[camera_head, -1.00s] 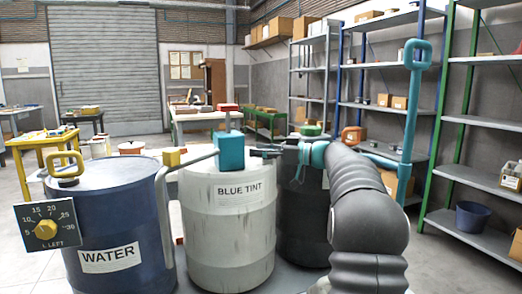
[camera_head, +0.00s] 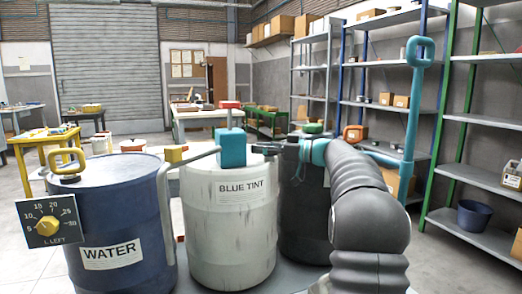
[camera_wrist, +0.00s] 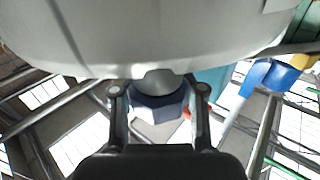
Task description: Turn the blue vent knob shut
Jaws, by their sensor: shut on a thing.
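The white drum (camera_head: 232,235) labelled BLUE TINT stands in the middle of the head view, with a teal block (camera_head: 232,150) on its top pipe. My gripper (camera_head: 268,150) reaches in from the right at this drum's upper rim. In the wrist view my gripper (camera_wrist: 160,98) has its two dark fingers on either side of a dark blue, faceted knob (camera_wrist: 158,104), shut on it. The knob sits close against a large pale curved surface. In the head view the knob is hidden or too small to make out, and its turn angle cannot be told.
A blue WATER drum (camera_head: 112,215) with a yellow handle (camera_head: 67,164) and a dial (camera_head: 48,222) stands left. A dark drum (camera_head: 302,215) stands right, partly behind my arm. A teal upright handle (camera_head: 412,110) rises at the right, before shelves (camera_head: 478,175).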

